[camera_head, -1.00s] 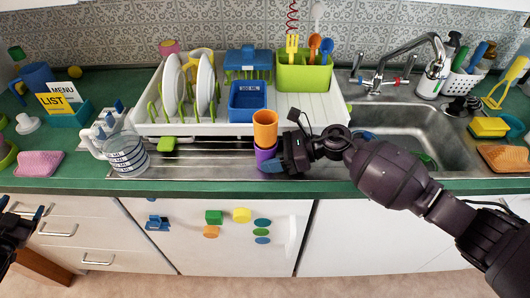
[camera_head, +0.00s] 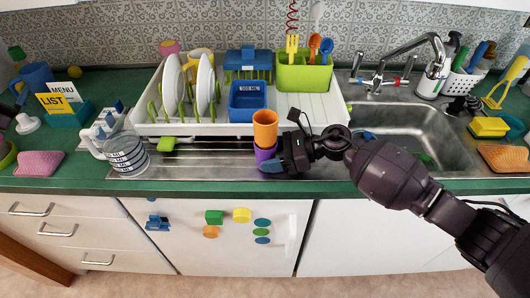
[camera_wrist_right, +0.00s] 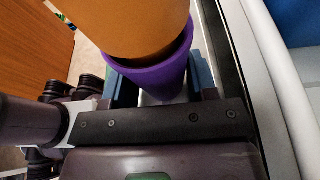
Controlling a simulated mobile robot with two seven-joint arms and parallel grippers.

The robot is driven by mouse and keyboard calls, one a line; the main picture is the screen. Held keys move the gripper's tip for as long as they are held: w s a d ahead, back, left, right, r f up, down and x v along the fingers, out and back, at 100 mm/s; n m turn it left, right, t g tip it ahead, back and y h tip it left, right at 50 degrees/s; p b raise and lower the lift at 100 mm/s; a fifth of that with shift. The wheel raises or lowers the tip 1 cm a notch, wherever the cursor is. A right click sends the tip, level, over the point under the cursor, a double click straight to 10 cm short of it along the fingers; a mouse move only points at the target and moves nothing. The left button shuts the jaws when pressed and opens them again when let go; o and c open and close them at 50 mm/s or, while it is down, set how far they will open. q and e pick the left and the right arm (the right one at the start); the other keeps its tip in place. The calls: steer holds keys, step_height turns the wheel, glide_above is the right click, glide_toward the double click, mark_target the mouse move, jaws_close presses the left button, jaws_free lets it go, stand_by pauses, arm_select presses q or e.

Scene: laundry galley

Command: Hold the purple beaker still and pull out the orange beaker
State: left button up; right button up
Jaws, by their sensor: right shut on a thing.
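The orange beaker (camera_head: 265,128) stands upright, nested in the purple beaker (camera_head: 266,156), on the steel drainboard in front of the dish rack. In the right wrist view the orange beaker (camera_wrist_right: 130,25) rises out of the purple beaker (camera_wrist_right: 150,78). My right gripper (camera_head: 272,165) comes in from the right and is shut on the purple beaker, low on its wall. Its blue-tipped fingers (camera_wrist_right: 160,85) lie on both sides of the purple beaker. A dark shape at the left edge of the head view may be my left gripper (camera_head: 8,112); its fingers are not clear.
The white dish rack (camera_head: 200,128) with plates, a blue tub (camera_head: 247,100) and a green utensil holder (camera_head: 303,75) stands behind the beakers. A clear measuring jug (camera_head: 126,155) is to the left. The sink (camera_head: 400,120) lies right. The drainboard between jug and beakers is mostly free.

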arm_select(q)
steer(key=w+d+r+m+g+h, duration=0.1)
steer(key=w+d+m+g+h, duration=0.3)
steer(key=d, duration=0.6)
steer(key=w+d+r+m+g+h, duration=0.25)
steer(key=d+m+h, duration=0.4)
steer(key=d, duration=0.35)
steer(key=m+g+y, duration=1.2)
steer(key=m+g, duration=0.6)
steer(key=m, duration=0.9)
glide_above(266, 126)
steer(key=w+d, duration=0.1)
steer(key=w, duration=0.1)
step_height(266, 126, down, 4)
steer(key=f, duration=0.1)
steer(key=shift+w+a+f+m+t+y, duration=0.15)
steer(key=shift+f+m+t+y, duration=0.35)
steer(key=shift+f, duration=1)
steer(key=shift+w+a+f+m+t+y, duration=0.2)
steer(key=shift+f+y, duration=0.55)
steer(key=shift+f, duration=0.7)
steer(key=shift+a+f+m+t+y, duration=0.25)
steer(key=shift+f+t+y, duration=0.3)
steer(key=shift+f, duration=0.95)
